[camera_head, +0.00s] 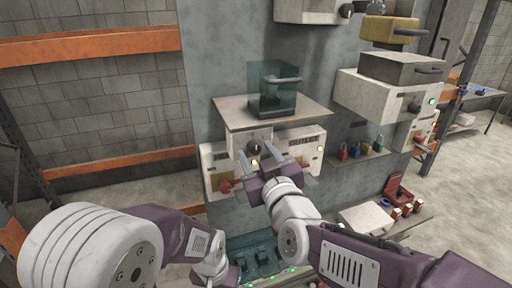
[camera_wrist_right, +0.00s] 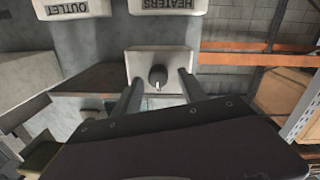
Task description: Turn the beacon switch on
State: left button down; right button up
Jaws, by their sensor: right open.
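A dark rotary knob (camera_head: 254,147) sits on a small pale box (camera_head: 238,141) under a shelf on the grey panel. I take it for the beacon switch, but no beacon label is readable. In the right wrist view the knob (camera_wrist_right: 157,76) has a pale pointer mark toward the picture's bottom. My right gripper (camera_head: 268,158) is open and empty, facing the box. In the wrist view its fingers (camera_wrist_right: 159,84) stand on either side of the knob, with visible gaps. My left arm (camera_head: 180,240) is at lower left; its fingers do not show.
Boxes labelled OUTLET (camera_wrist_right: 72,9) and HEATERS (camera_wrist_right: 166,6) flank the knob's box. A shelf (camera_head: 230,112) with a clear teal container (camera_head: 272,88) is above. Boxes (camera_head: 385,97) and padlocks (camera_head: 360,150) are at right. A lit green row (camera_head: 262,262) is below.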

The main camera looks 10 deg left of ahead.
jog(key=shift+w+a+r, duration=0.1)
jog(key=shift+w, duration=0.25)
grip_shut()
